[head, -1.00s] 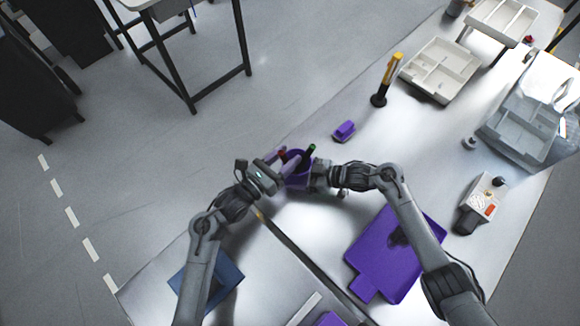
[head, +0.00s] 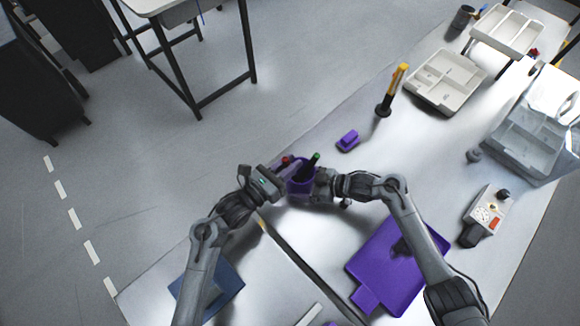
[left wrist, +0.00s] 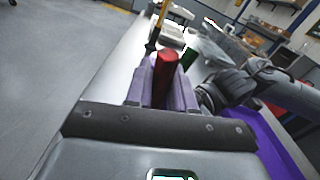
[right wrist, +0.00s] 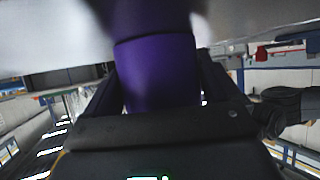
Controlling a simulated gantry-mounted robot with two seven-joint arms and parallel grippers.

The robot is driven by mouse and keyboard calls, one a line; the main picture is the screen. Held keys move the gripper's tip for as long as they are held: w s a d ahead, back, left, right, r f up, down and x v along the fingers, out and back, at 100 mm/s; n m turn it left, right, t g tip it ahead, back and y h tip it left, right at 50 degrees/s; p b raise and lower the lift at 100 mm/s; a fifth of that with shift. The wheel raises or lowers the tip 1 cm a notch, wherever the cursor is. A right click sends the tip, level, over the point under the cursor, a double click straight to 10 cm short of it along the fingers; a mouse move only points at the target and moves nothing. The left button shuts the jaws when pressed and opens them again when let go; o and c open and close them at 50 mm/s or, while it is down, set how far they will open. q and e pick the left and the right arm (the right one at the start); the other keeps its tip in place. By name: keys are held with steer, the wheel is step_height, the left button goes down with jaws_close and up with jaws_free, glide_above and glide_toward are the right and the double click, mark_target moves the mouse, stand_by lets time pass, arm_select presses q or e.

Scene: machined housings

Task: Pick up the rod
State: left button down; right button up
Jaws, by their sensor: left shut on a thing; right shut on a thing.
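My left gripper (head: 285,167) is at the purple cup's upper left side, its fingers shut on a red rod. In the left wrist view the red rod (left wrist: 164,76) stands upright between the two fingers; its lower end is hidden. My right gripper (head: 309,183) is shut on the purple cup (right wrist: 158,72), which fills the space between its fingers in the right wrist view. The cup also shows in the head view (head: 300,186), with a green-tipped dark stick (head: 314,159) standing in it. I cannot tell whether the red rod's lower end is inside the cup.
A long dark bar (head: 310,270) with a tan end lies on the table. A purple tray (head: 388,270) is under my right arm and a blue tray (head: 226,287) by my left. A purple block (head: 348,140) and a yellow-black tool (head: 392,92) stand beyond the cup.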

arm_select(q)
step_height(320, 180, up, 17)
stand_by(0.4)
arm_select(e)
steer(key=o, duration=0.5)
